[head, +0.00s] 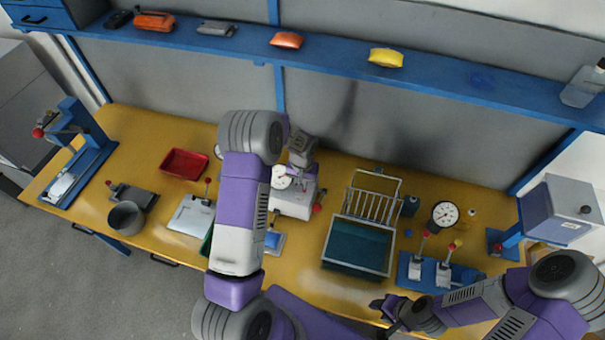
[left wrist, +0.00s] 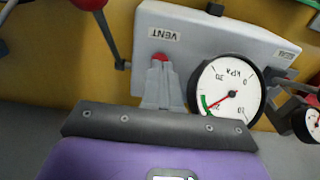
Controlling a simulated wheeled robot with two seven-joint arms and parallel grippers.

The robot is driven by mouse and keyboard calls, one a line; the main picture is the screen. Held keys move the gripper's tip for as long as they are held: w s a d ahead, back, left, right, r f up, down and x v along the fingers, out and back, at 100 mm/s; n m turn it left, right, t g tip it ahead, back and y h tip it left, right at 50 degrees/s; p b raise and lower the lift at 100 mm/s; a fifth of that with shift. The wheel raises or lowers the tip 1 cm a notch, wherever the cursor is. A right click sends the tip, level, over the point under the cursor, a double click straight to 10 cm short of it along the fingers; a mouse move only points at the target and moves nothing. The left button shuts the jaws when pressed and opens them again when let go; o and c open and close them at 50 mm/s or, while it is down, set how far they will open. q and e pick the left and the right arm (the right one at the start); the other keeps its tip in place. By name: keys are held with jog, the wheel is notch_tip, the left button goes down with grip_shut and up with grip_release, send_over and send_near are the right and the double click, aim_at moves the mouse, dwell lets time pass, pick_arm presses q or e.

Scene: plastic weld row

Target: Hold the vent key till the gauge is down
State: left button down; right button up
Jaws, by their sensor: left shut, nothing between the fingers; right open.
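The white vent box (left wrist: 215,35) shows in the left wrist view with a VENT label, upside down. The red vent key (left wrist: 159,57) is just at the fingertips of my left gripper (left wrist: 159,68), which is shut with nothing held. The fingers hide part of the key; I cannot tell how far it is pressed. The round gauge (left wrist: 228,88), marked kPa, is right of the fingers. Its red needle points lower left, at the green band. In the head view the box (head: 291,206) is partly behind my left arm. My right gripper (head: 388,306) is open and empty at the front edge.
On the yellow bench are a red tray (head: 184,162), a grey pot (head: 127,217), a teal bin (head: 358,246) with a wire rack, and another gauge (head: 445,213). A blue shelf (head: 340,64) runs behind.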

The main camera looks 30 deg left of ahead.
pick_arm(q)
jog(key=shift+f, duration=0.65)
